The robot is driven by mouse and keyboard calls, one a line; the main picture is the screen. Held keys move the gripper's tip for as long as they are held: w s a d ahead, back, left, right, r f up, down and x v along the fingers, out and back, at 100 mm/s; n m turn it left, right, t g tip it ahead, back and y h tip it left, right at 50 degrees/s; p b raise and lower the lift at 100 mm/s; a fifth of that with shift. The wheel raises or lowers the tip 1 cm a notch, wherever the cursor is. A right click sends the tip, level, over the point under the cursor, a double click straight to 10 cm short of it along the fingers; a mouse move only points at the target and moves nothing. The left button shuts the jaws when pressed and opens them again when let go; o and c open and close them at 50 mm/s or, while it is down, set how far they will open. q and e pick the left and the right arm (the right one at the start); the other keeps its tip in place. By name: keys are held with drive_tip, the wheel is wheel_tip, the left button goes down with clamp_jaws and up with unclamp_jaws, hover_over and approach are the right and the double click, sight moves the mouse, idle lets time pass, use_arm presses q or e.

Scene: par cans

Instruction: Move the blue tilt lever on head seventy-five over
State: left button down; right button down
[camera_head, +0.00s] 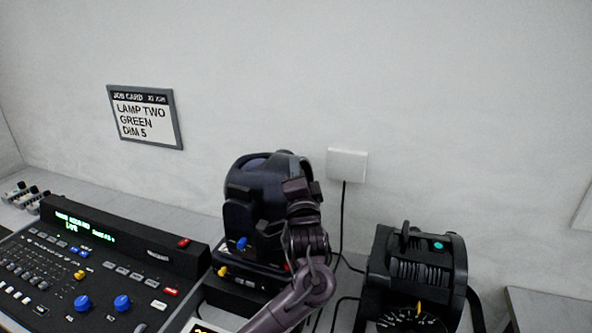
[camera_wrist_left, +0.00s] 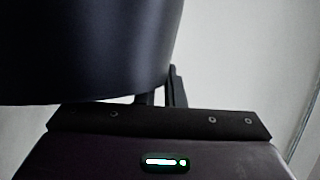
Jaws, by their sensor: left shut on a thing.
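A dark moving-head lamp (camera_head: 262,180) stands on its base near the middle of the head view. A small blue lever (camera_head: 242,243) shows low on its front left. My left gripper (camera_head: 292,170) is at the lamp's upper right side, apart from that blue lever in the picture. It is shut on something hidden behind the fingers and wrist. In the left wrist view the smooth dark lamp body (camera_wrist_left: 90,45) fills the upper left, and a dark finger (camera_wrist_left: 176,88) stands beside it. The held part is not visible there. My right gripper is not in view.
A lighting desk (camera_head: 120,260) with blue knobs and a lit display stands at left. Cables run between the lamps to a white wall box (camera_head: 347,164). A job card (camera_head: 145,117) hangs on the wall.

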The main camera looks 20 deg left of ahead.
use_arm(q)
drive_tip(key=shift+d+f+m+t, duration=0.15)
drive_tip(key=shift+d+f+m, duration=0.2)
drive_tip(key=shift+f, duration=0.25)
drive_tip(key=shift+d+f+m+t, duration=0.15)
drive_tip(key=shift+d+f+m, duration=0.1)
drive_tip(key=shift+d+f, duration=0.25)
drive_tip(key=c, duration=1.5)
unclamp_jaws()
drive_tip(key=shift+c, duration=0.2)
drive_tip(key=b+v, duration=0.2)
drive_tip(key=v, duration=0.5)
drive_tip(key=shift+s, duration=0.45)
drive_tip(key=shift+f, duration=0.1)
